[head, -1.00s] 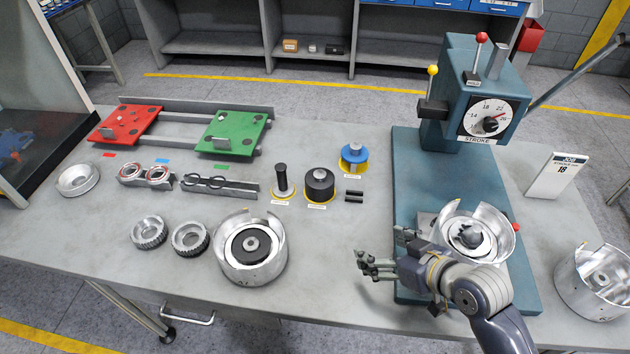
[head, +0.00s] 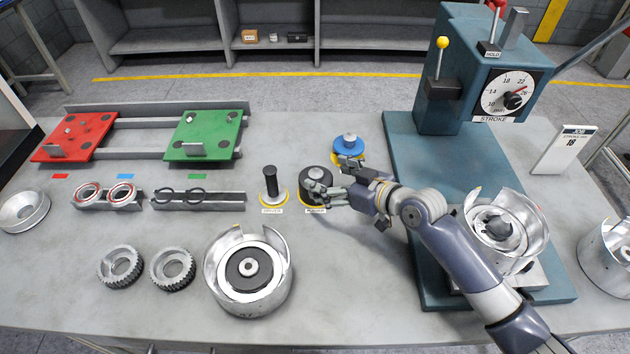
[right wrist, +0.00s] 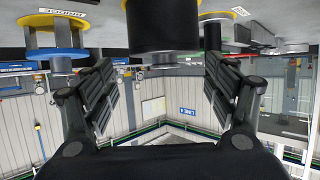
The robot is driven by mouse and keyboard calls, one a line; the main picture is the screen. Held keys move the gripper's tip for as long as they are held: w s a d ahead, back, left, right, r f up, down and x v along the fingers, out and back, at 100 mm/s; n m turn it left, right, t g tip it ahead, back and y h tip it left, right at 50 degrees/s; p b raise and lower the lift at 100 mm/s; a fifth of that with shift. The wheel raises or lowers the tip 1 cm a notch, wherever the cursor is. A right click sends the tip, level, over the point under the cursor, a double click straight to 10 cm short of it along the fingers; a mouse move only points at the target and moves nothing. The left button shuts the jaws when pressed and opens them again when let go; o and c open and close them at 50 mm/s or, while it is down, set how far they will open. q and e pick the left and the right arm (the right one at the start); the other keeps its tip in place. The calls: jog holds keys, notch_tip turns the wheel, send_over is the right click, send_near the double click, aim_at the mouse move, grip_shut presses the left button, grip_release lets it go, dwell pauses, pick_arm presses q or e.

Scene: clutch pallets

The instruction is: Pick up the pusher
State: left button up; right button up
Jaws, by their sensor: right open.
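A squat black cylinder (head: 314,176) with a silver top knob stands upright on a yellow ring mark, a small label at its front. A black-handled tool (head: 269,186) with a silver flange and a blue disc-shaped tool (head: 349,146) stand either side. The labels are too small to read surely, so which one is the pusher I cannot confirm. My right gripper (head: 326,193) is open at the front right of the black cylinder, partly covering it. In the right wrist view, turned upside down, the black cylinder (right wrist: 162,25) shows between the spread fingers (right wrist: 160,92). My left gripper is out of view.
A teal press (head: 455,150) stands at right, with a silver housing (head: 510,235) on its base. A large silver drum (head: 248,275) and two toothed rings (head: 172,268) lie at the front. Red (head: 75,137) and green (head: 204,135) pallets are at back left.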

aim_at(321, 177)
jog(key=x, duration=0.2)
jog(key=p+x, duration=0.1)
jog(key=x, duration=0.1)
jog(key=shift+s+a+f, duration=0.15)
jog(key=shift+s+a, duration=0.05)
jog(key=shift+a, duration=0.05)
jog(key=shift+w+a+f, duration=0.15)
jog(key=shift+w+a, duration=0.05)
jog(key=shift+w+f, duration=0.15)
jog(key=shift+f, duration=0.05)
jog(key=shift+r, duration=0.1)
jog(key=shift+c, duration=1.3)
jog(key=c, duration=0.9)
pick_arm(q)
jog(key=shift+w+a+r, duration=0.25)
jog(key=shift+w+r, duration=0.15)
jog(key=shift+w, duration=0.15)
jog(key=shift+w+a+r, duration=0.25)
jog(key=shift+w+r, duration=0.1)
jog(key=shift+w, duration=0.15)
